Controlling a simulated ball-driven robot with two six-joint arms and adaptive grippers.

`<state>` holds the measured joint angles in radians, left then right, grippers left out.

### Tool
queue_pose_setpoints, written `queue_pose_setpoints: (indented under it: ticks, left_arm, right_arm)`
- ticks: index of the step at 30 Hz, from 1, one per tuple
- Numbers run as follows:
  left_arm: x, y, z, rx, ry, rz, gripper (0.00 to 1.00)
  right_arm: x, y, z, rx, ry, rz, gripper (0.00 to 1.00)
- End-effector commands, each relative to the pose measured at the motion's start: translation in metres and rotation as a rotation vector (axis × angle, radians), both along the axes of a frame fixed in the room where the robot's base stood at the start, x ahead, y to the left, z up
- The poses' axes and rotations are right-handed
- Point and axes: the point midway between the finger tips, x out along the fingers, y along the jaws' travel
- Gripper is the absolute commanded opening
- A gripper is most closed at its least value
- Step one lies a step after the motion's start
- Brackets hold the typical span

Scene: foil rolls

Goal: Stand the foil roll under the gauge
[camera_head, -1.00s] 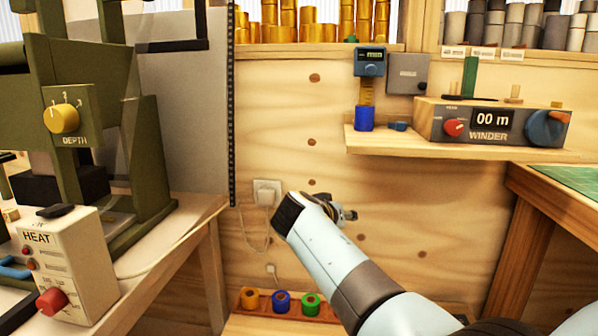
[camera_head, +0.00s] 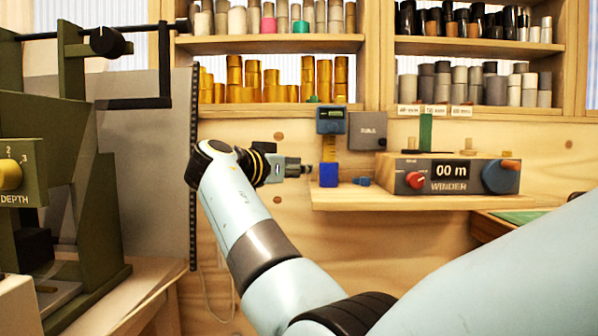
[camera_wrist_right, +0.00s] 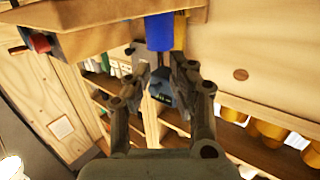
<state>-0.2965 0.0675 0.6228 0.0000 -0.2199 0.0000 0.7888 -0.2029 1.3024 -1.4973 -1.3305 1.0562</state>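A blue, roll-shaped cylinder (camera_head: 328,175) stands upright on the wall shelf in the head view. It is directly below the gauge (camera_head: 331,121), which has a dark blue head and a yellow scale. In the wrist view the blue cylinder (camera_wrist_right: 160,32) is near the top, beyond the fingertips, and the gauge head (camera_wrist_right: 161,88) shows through the gap between the fingers. My right gripper (camera_head: 305,170) points at the cylinder from its left and appears just short of it. Its fingers (camera_wrist_right: 160,72) are apart with nothing held between them. My left gripper is out of view.
The winder (camera_head: 456,176) reads 00 m, right of the gauge on the same shelf (camera_head: 400,200). A grey box (camera_head: 367,130) is fixed beside the gauge, with a small blue object (camera_head: 362,181) below. Gold rolls (camera_head: 253,80) stand above. A green press (camera_head: 70,180) is at left.

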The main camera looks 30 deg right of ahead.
Motion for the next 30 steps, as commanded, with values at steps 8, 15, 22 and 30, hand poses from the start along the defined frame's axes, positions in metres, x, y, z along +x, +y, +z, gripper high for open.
queue_pose_setpoints:
  ticks: [8,15,22,30]
  left_arm:
    - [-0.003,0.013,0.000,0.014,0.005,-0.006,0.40]
    - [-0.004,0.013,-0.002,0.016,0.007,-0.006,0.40]
    - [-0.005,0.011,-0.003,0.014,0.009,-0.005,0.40]
    - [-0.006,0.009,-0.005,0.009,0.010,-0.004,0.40]
  right_arm:
    - [0.003,-0.008,-0.006,-0.002,0.002,-0.001,0.21]
    - [0.007,-0.017,-0.012,-0.001,0.002,0.000,0.21]
    - [0.010,-0.025,-0.017,-0.002,0.002,0.001,0.21]
    - [0.014,-0.035,-0.024,-0.001,0.003,0.000,0.21]
